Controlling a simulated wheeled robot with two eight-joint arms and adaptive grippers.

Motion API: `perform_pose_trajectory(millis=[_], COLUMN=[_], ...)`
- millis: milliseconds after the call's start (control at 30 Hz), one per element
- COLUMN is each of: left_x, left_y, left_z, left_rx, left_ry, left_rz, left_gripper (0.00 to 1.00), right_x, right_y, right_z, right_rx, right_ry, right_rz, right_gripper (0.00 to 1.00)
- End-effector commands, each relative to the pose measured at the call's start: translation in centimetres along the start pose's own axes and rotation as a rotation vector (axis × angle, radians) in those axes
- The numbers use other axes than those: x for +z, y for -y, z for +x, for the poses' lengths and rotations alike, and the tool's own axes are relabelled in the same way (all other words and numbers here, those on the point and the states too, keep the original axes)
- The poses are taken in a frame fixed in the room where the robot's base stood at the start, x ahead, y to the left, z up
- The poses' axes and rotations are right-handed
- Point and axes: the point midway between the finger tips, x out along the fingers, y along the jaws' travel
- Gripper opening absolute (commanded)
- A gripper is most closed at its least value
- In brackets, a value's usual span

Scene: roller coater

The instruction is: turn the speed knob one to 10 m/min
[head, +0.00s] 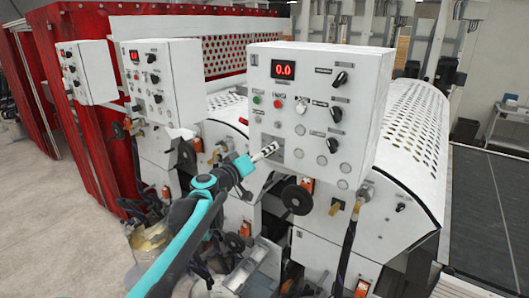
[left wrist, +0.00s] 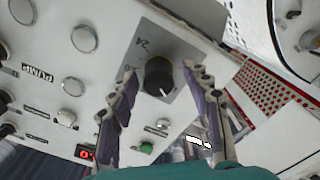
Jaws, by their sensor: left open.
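The nearest white control box (head: 325,110) has a red display (head: 284,70) reading 0.0. In the left wrist view a black round knob (left wrist: 159,78) with a white pointer mark sits on a grey scale plate (left wrist: 185,107). Only a few scale numbers show. My left gripper (head: 268,151) is at the lower left of the box front. Its open fingers (left wrist: 160,73) stand on either side of the knob, with gaps visible; I cannot tell whether they touch it. In the head view the gripper hides the knob. My right gripper is not in view.
The same box carries black selector knobs (head: 340,79) at its right and a green button (head: 256,99) at upper left. Similar boxes (head: 149,82) stand further left. A black handwheel (head: 297,199) sits below the gripper. A perforated white cover (head: 415,115) is at the right.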

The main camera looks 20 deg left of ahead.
Motion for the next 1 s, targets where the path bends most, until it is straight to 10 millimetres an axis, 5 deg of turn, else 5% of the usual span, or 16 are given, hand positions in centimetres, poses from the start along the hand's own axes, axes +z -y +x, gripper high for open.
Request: perform_pose_trajectory(millis=[167, 367, 1000], left_x=[0.02, 0.01, 0.06], left_y=[0.01, 0.01, 0.13], left_z=[-0.02, -0.03, -0.05], left_rx=[0.000, 0.000, 0.000], left_ry=[0.000, 0.000, 0.000], left_rz=[0.000, 0.000, -0.214], left_gripper=[0.49, 0.00, 0.00], right_x=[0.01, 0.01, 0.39], right_y=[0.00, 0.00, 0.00], right_z=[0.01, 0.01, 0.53], right_rx=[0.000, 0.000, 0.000], right_ry=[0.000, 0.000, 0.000], right_rz=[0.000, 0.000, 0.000], right_gripper=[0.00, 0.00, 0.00])
